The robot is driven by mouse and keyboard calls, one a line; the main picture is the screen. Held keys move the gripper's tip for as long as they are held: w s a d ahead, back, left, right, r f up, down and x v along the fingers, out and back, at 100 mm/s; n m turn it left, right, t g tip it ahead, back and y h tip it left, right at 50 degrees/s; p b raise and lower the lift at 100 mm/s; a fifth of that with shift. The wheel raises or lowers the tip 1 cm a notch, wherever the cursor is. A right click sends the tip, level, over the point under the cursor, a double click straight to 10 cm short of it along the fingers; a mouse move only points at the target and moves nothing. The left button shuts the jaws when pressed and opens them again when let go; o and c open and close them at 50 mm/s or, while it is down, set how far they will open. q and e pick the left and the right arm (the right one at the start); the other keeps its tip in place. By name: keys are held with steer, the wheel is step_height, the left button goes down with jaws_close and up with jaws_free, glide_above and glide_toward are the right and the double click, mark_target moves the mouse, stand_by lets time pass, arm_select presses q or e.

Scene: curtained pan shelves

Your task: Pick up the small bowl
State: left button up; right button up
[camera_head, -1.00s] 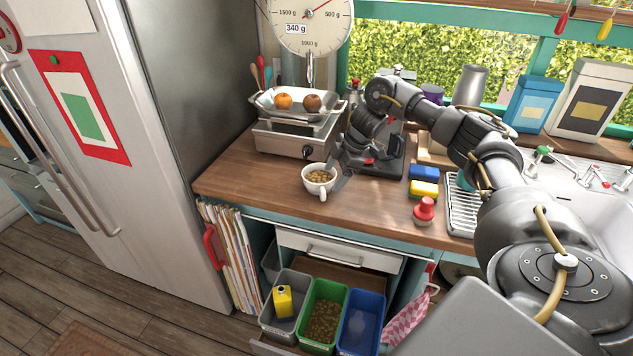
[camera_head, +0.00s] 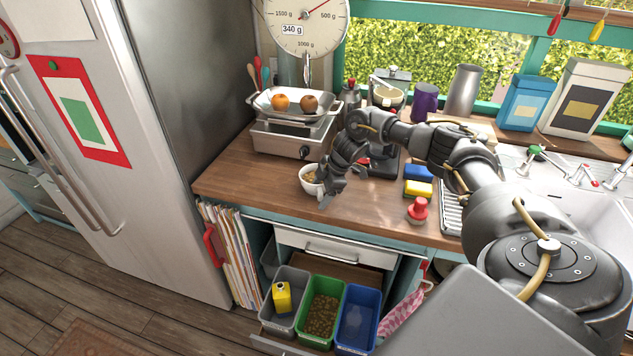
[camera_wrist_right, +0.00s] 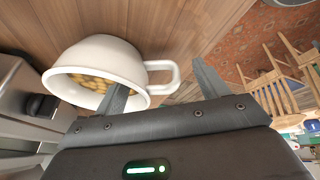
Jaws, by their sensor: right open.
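The small bowl (camera_head: 306,184) is a white cup-like bowl with a handle, standing on the wooden counter in front of the scale. It holds small yellowish-brown pieces. In the right wrist view the bowl (camera_wrist_right: 105,58) is large, with its handle toward the right. My right gripper (camera_head: 337,198) is at the bowl's right side and hides part of it. In the wrist view the right gripper (camera_wrist_right: 165,85) is open, with one finger over the bowl's rim and the other beyond the handle. Whether a finger touches the bowl I cannot tell. My left gripper is not in view.
A kitchen scale (camera_head: 295,138) with two round fruits stands behind the bowl. A yellow and blue sponge pair (camera_head: 418,188) and a red-topped item (camera_head: 418,210) lie to the right. The counter's front edge is close. An open drawer with bins (camera_head: 322,312) is below.

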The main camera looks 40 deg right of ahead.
steer(key=c, duration=1.4)
